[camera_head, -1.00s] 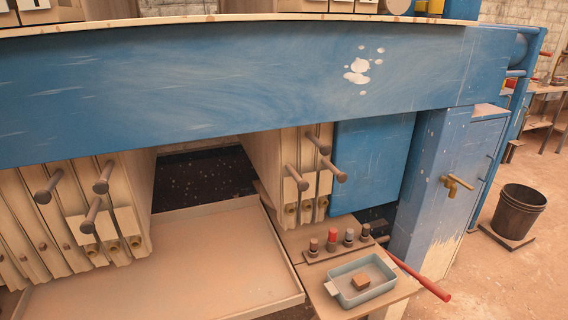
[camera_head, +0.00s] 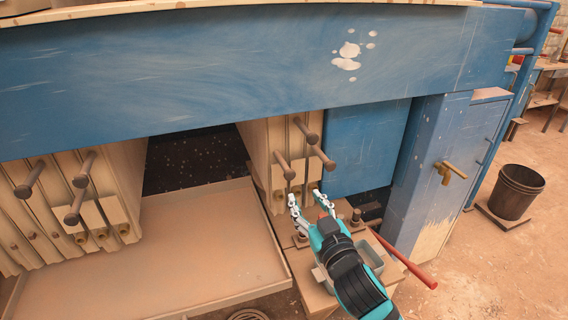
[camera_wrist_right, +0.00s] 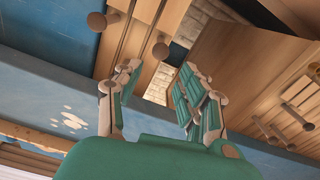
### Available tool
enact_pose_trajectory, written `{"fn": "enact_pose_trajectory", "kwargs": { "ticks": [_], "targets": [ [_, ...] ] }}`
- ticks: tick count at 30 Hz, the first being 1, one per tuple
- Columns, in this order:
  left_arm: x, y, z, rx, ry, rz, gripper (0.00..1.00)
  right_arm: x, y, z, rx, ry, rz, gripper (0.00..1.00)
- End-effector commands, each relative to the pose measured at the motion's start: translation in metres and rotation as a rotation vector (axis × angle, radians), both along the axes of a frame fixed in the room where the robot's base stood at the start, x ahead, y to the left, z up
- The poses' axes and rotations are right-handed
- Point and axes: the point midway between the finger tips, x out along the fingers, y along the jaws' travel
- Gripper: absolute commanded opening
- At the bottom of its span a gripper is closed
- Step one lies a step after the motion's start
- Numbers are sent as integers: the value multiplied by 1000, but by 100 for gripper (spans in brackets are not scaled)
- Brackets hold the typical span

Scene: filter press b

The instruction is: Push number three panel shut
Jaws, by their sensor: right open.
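Tan wooden press panels with dark peg handles hang in two groups under a blue beam (camera_head: 230,75). The right group of panels (camera_head: 258,152) has several pegs; the left group (camera_head: 120,187) has several too. A wide gap lies between the groups. I cannot read which panel is number three. My right gripper (camera_head: 307,198) is open and empty, just below the lower ends of the right group. In the wrist view, the gripper (camera_wrist_right: 157,80) has its fingers spread, with panels and pegs beyond them; contact cannot be told. My left gripper is out of view.
A tan tray (camera_head: 215,240) lies below the gap. A blue-grey tub (camera_head: 370,256) and a small knob (camera_head: 357,216) sit beside my right arm, partly hidden by it. A red bar (camera_head: 405,260) sticks out right. A dark bucket (camera_head: 517,190) stands on the floor.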

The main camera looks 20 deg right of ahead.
Motion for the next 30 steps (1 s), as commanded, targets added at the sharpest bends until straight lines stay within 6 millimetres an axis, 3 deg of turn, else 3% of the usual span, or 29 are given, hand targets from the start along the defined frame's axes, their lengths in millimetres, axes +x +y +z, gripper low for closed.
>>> {"fn": "enact_pose_trajectory", "kwargs": {
  "ticks": [12, 18, 24, 30],
  "targets": [
    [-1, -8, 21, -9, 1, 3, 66, 92, 3, 3, 0, 1, 0, 40],
    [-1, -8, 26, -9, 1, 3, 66, 128, 4, 2, -1, 1, -1, 40],
    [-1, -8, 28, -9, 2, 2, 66, 147, 5, 0, 1, 2, 1, 40],
    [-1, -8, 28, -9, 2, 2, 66, 151, 6, 0, 1, 1, 1, 40]
  ]
}}
